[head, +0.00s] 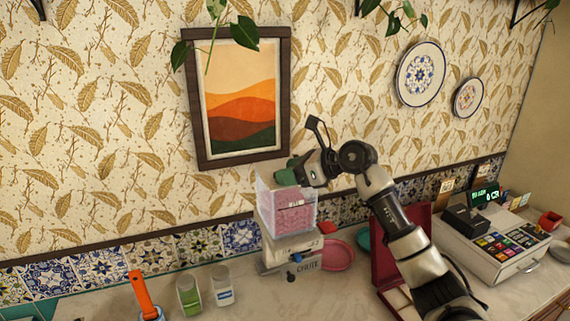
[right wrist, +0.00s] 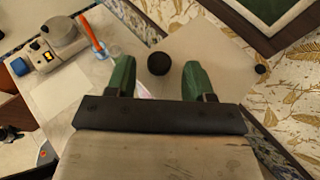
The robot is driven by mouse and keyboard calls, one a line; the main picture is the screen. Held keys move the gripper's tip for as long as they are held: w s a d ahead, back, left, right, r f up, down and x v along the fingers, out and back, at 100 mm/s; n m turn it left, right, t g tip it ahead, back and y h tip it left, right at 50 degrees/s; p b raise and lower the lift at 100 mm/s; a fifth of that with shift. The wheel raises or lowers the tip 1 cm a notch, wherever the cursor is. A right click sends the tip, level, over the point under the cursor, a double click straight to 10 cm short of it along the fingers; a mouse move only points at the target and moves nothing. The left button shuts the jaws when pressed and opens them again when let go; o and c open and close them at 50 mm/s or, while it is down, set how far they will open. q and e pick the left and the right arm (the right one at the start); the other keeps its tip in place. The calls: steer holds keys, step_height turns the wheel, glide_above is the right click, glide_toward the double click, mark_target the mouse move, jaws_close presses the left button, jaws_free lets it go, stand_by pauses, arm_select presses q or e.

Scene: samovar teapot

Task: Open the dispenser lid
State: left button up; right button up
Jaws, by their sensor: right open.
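The dispenser (head: 290,253) stands on the counter against the tiled wall, with a clear bin of pink contents (head: 290,208) on top of a pale base. My right gripper (head: 290,170) is at the top of the bin and hides part of the lid. In the right wrist view the lid (right wrist: 222,62) is a pale flat panel with a round black knob (right wrist: 158,63) near its edge. The open green fingers of my right gripper (right wrist: 156,80) are on either side of the knob, with gaps visible. The lid looks closed. My left gripper is not in view.
Two small jars (head: 222,285) and an orange-handled tool (head: 142,293) stand left of the dispenser. A pink dish (head: 338,256) and an open dark red box (head: 388,250) are to its right. A cash register (head: 495,238) is further right. A framed picture (head: 240,98) hangs behind.

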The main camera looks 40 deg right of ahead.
steer(key=shift+w+a+f, duration=0.3)
steer(key=shift+w, duration=0.25)
jaws_close()
steer(key=shift+s, duration=0.1)
